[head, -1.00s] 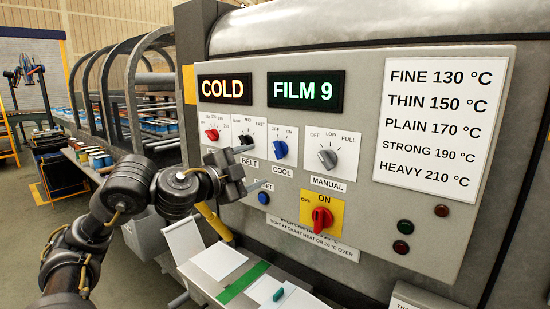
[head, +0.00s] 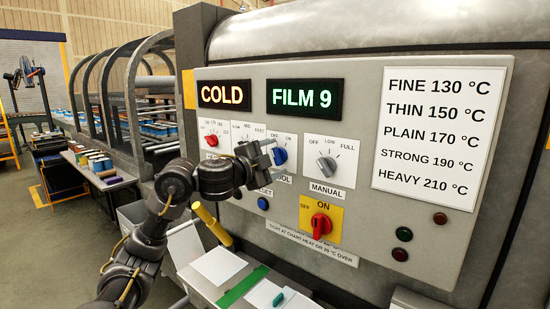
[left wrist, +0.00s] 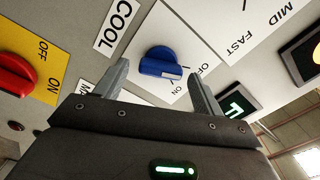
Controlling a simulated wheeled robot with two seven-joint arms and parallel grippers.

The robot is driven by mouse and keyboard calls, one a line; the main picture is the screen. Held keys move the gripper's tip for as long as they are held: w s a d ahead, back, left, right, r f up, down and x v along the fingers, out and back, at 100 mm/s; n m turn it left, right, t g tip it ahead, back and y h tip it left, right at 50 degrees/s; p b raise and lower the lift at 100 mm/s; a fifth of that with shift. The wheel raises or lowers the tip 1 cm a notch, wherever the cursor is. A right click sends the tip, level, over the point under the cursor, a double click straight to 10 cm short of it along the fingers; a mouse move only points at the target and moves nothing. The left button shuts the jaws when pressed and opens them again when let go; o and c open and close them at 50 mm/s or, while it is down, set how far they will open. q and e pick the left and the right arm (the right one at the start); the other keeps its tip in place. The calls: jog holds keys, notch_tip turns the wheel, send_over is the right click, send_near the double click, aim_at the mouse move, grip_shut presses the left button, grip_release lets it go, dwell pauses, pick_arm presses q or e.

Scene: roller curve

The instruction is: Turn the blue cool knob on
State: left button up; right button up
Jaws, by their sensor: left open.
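The blue cool knob (head: 280,156) is on the grey control panel, on a white plate marked OFF and ON, partly hidden by my gripper in the head view. In the left wrist view the blue knob (left wrist: 160,62) shows clearly, with a pale pointer mark toward its OFF/ON lettering; I cannot tell exactly which label it points at. My left gripper (head: 271,153) is open in front of the knob. In the left wrist view its two fingers (left wrist: 161,84) stand apart on either side of the knob, with no clear contact. My right gripper is not in view.
The panel (head: 455,240) also carries a grey manual knob (head: 327,164), a red knob (head: 211,140), a blue reset button (head: 263,203) and a red switch on yellow (head: 320,224). Lit displays (head: 306,97) sit above. A shelf with a green strip (head: 241,287) lies below.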

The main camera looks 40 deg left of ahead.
pick_arm(q)
jog(key=shift+w, duration=0.3)
jog(key=c, duration=1)
jog(key=m, duration=0.1)
jog(key=m+b, duration=0.1)
jog(key=m, duration=0.2)
jog(key=shift+f+m, duration=0.25)
jog(key=shift+m, duration=0.15)
jog(key=m+b, duration=0.1)
jog(key=m, duration=0.3)
jog(key=shift+m+b, duration=0.3)
jog(key=shift+m, duration=0.1)
jog(key=shift+o, duration=0.2)
jog(key=shift+f+m, duration=0.1)
jog(key=shift+m, duration=0.2)
jog(key=o, duration=1)
jog(key=shift+c, duration=0.2)
